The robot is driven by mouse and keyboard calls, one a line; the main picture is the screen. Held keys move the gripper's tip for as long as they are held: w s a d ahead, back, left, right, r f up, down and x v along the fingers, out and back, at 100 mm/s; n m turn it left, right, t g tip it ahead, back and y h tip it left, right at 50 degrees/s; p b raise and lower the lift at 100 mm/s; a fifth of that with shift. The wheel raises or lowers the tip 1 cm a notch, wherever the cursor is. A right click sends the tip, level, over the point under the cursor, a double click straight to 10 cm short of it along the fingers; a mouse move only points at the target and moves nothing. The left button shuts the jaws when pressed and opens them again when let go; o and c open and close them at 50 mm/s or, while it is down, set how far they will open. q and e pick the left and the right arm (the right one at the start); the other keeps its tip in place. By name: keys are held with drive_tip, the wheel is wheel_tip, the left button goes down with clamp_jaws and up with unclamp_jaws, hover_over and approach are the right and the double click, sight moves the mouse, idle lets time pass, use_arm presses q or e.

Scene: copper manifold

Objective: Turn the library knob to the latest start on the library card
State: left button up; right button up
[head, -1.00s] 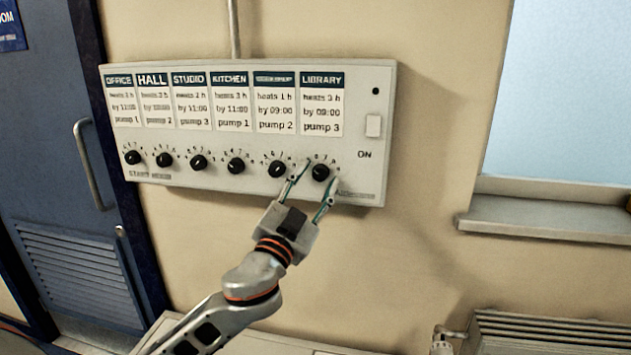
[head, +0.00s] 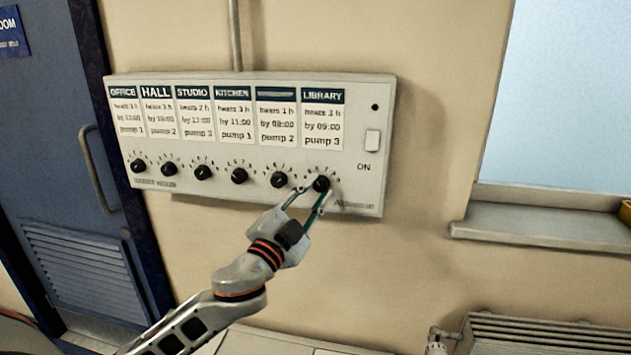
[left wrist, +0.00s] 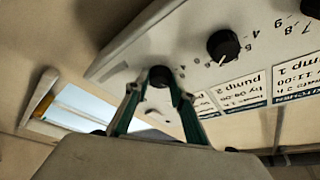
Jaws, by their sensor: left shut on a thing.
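The library knob (head: 321,183) is the black round knob at the right end of the row, below the library card (head: 322,122). The card reads "heats 3 h, by 09:00, pump 3", somewhat blurred. My left gripper (head: 312,190) is shut on the library knob, reaching up from below. In the left wrist view the library knob (left wrist: 160,76) sits between the two fingertips. The scale around it is partly hidden by the fingers and too small to read surely. My right gripper is not in view.
The grey panel (head: 230,195) carries several other cards and knobs. The neighbouring knob (head: 279,180) is close to the left of my gripper. A white switch (head: 372,141) marked ON is at the right. A window sill (head: 530,225) and radiator (head: 540,335) stand farther right.

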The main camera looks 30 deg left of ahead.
use_arm(q)
drive_tip(key=shift+r+m, duration=0.15)
drive_tip(key=shift+m, duration=0.55)
drive_tip(key=shift+g+h, duration=0.4)
drive_tip(key=shift+m, duration=0.5)
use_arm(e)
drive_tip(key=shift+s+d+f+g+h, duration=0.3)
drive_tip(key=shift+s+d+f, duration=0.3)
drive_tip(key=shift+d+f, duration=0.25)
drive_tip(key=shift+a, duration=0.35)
use_arm(q)
drive_tip(key=o, duration=1.1)
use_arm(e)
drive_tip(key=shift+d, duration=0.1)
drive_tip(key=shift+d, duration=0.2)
